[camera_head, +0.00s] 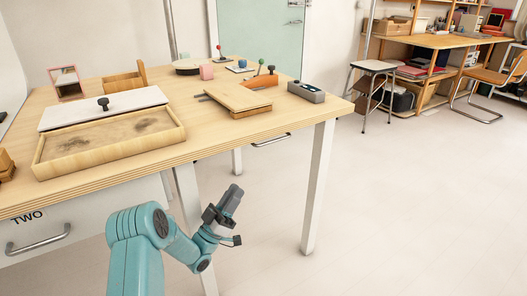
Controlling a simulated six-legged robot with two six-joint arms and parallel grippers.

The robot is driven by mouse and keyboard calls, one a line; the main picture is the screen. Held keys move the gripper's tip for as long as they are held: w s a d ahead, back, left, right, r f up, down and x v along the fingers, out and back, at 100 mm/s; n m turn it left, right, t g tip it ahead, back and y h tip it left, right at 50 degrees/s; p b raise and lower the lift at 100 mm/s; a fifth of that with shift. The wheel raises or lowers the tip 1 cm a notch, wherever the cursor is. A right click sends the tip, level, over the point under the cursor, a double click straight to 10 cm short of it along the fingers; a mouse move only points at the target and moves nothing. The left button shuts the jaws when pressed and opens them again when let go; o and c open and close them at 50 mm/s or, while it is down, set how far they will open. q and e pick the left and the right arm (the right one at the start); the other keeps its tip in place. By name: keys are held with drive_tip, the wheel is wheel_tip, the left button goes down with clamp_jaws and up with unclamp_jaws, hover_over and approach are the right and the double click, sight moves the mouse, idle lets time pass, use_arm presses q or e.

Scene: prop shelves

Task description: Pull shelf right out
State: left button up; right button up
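A pale wooden table (225,134) with white legs fills the left and middle of the head view. A white drawer front marked "TWO" (90,215) is under its near left side, with a curved metal handle (38,240). A second metal handle (271,140) shows below the tabletop's right part; the front it belongs to is mostly hidden. Both look pushed in under the top. My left gripper (232,192) is in front of the table, below its edge, and points up, touching neither handle. Its fingers are too small to read. My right gripper is out of view.
A wooden sand tray (108,146), a wooden board (238,96) and a grey box (306,91) lie on the table. A table leg (318,185) stands right of my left gripper. The floor (410,220) to the right is clear. A stool (374,68) and desk stand at the back.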

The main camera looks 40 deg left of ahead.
use_arm(q)
drive_tip(key=b+x, duration=0.2)
drive_tip(key=x, duration=1.2)
drive_tip(key=shift+w+r, duration=0.25)
drive_tip(key=shift+w, duration=0.05)
drive_tip(key=shift+d, duration=0.1)
clamp_jaws()
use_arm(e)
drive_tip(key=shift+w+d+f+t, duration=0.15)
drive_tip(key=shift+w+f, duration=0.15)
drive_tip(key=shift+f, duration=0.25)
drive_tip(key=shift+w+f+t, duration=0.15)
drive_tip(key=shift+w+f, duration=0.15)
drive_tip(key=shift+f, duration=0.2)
use_arm(q)
drive_tip(key=shift+f, duration=0.1)
